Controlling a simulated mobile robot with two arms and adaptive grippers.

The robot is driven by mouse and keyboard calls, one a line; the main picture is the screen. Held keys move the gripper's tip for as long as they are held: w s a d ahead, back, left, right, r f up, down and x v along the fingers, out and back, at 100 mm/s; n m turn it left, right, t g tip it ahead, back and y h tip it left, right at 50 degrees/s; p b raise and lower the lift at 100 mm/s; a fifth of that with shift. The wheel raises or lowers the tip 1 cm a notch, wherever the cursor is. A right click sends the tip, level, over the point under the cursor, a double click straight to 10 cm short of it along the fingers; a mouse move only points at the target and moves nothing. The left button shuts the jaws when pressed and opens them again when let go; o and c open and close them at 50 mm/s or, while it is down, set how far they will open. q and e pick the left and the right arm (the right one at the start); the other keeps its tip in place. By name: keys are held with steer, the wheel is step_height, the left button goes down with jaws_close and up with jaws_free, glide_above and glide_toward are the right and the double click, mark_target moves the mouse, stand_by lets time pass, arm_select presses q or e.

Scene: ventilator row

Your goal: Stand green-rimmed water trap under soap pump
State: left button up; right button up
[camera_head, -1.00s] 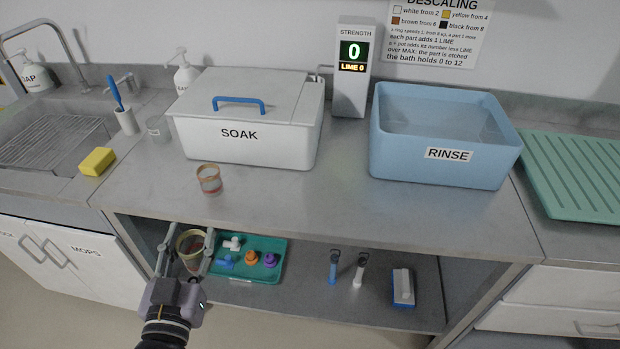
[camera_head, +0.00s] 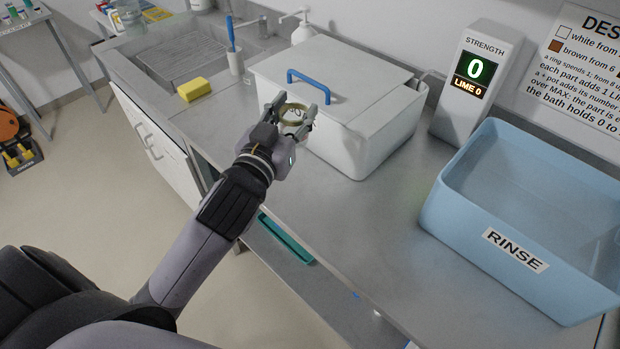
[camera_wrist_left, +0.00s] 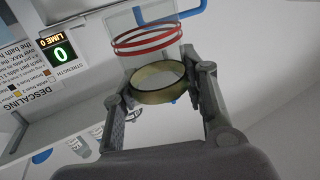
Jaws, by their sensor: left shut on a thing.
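My left gripper (camera_head: 297,108) is shut on a cup-like water trap (camera_head: 291,121) with an olive-green rim, held above the counter in front of the white SOAK box. The left wrist view shows the trap (camera_wrist_left: 160,84) between the fingers, rim towards the camera. Beyond it in that view is a clear trap with red bands (camera_wrist_left: 147,38); the head view does not show it clearly now. A white pump bottle (camera_head: 303,33) stands behind the SOAK box's left end; its label is not readable. My right gripper is out of view.
The SOAK box (camera_head: 345,139) is lidded, with a blue handle. A yellow sponge (camera_head: 195,88) and a holder with a blue brush (camera_head: 236,62) stand left of it, near the sink (camera_head: 180,58). The blue RINSE tub (camera_head: 460,217) is at right. The counter between is clear.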

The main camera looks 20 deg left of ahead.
arm_select(q)
step_height(320, 180, down, 5)
steer(key=shift+f+b, duration=0.2)
steer(key=shift+b, duration=0.15)
step_height(320, 180, down, 9)
steer(key=shift+d+f+b, duration=0.15)
steer(key=shift+f+b, duration=0.05)
steer(key=shift+b, duration=0.7)
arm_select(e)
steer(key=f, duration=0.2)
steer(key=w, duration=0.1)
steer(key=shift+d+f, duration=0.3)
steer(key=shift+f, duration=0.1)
arm_select(q)
steer(key=shift+f, duration=0.2)
steer(key=o, duration=0.6)
steer(key=shift+r, duration=0.1)
steer(key=o, duration=0.4)
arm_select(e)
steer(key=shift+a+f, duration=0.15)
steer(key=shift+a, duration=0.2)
